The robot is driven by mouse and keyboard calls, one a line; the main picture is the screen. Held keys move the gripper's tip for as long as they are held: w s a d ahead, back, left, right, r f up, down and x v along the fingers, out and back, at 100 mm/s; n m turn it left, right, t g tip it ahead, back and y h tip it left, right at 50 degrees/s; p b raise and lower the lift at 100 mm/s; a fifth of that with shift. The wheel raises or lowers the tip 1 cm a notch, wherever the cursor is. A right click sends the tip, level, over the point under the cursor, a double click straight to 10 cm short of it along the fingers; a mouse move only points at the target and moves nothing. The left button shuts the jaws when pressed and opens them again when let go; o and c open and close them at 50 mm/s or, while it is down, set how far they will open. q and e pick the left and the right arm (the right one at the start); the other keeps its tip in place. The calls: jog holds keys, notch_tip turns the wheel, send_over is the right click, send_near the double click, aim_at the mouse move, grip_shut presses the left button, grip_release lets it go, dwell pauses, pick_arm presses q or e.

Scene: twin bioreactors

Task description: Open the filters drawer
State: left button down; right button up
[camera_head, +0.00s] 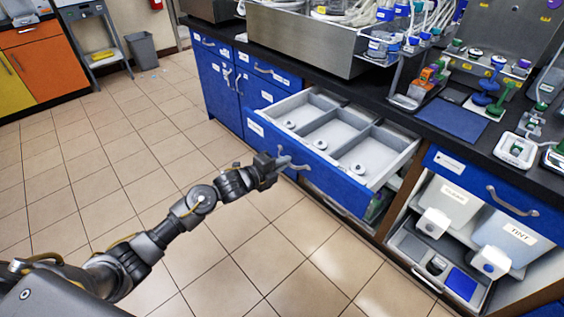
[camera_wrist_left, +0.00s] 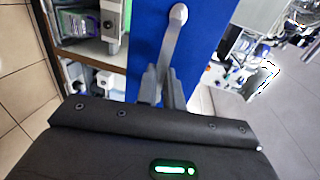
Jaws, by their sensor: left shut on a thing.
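The blue-fronted drawer (camera_head: 320,172) stands pulled out from the bench, with its grey divided inside showing. A few small round pale items lie in its compartments. A white label sits on the left of its front. My left gripper (camera_head: 283,164) reaches the drawer front from the left and is shut on the metal drawer handle. In the left wrist view the fingers (camera_wrist_left: 163,86) close around the handle (camera_wrist_left: 173,40), against the blue front (camera_wrist_left: 146,30). My right gripper is in neither view.
The dark bench top (camera_head: 410,118) above carries a steel vessel, tubing, a blue mat (camera_head: 452,119) and small trays. An open shelf right of the drawer holds white containers (camera_head: 506,238). The tiled floor (camera_head: 120,135) on the left is clear.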

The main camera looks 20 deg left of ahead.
pick_arm(q)
jog(key=c, duration=1.5)
grip_release()
jog(key=shift+c, duration=0.2)
jog(key=v, duration=1)
jog(key=shift+s+a, duration=0.15)
jog(key=shift+s, duration=0.2)
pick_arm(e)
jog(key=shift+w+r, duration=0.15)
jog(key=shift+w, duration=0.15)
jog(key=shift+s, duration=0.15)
